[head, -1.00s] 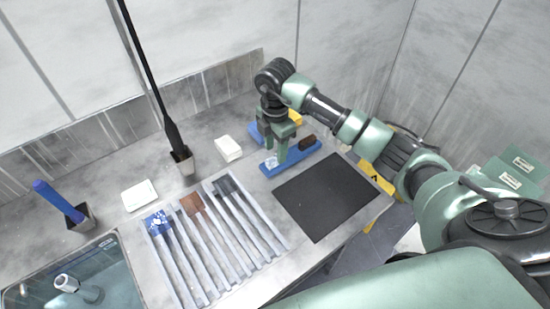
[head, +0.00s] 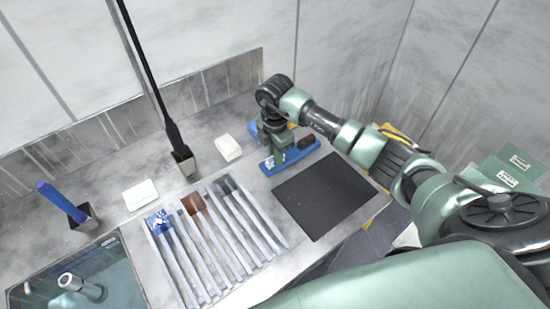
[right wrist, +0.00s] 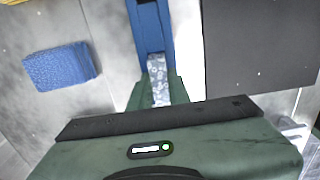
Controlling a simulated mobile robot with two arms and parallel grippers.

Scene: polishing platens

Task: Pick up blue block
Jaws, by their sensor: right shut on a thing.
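The blue block (right wrist: 158,82), with a blue-and-white mottled surface, sits at one end of a long blue tray (right wrist: 153,25) in the right wrist view. My right gripper (right wrist: 158,98) is shut on it. In the head view the right gripper (head: 276,160) is low at the left end of the blue tray (head: 295,158), and its fingers hide most of the block. I cannot tell whether the block is clear of the tray. My left gripper is not in view.
A brown block (head: 306,142) sits at the tray's right end. A textured blue block (right wrist: 58,66) lies beside the tray. A black mat (head: 325,196) lies in front. A white block (head: 228,147) and ribbed platens with coloured pads (head: 215,240) are to the left.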

